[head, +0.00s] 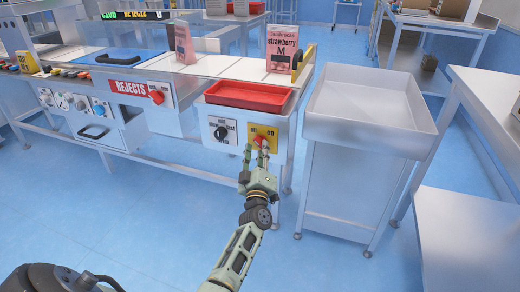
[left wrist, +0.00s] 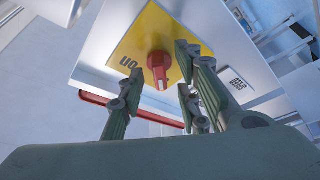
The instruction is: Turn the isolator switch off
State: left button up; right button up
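The isolator switch is a red rotary knob (left wrist: 158,66) on a yellow plate (left wrist: 148,38), on the front of a white machine panel. In the head view the yellow plate (head: 270,134) bears the words "off" and "on", and the red knob (head: 260,141) is partly covered by my gripper. My left gripper (head: 257,151) is right in front of the plate. In the left wrist view its fingers (left wrist: 160,88) are spread open, with the knob showing between and just beyond the tips. I cannot tell the knob's exact setting. My right gripper is not in view.
A black selector knob (head: 221,132) on a white plate is left of the switch. A red tray (head: 249,96) sits above the panel. A pink strawberry pouch (head: 282,48) stands on the conveyor. A white tray table (head: 368,131) stands close on the right. The floor in front is clear.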

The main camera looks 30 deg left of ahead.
pick_arm(q)
jog(key=v, duration=1)
jog(key=shift+s+d+f, duration=0.15)
jog(key=shift+s+d, duration=0.05)
jog(key=shift+s, duration=0.05)
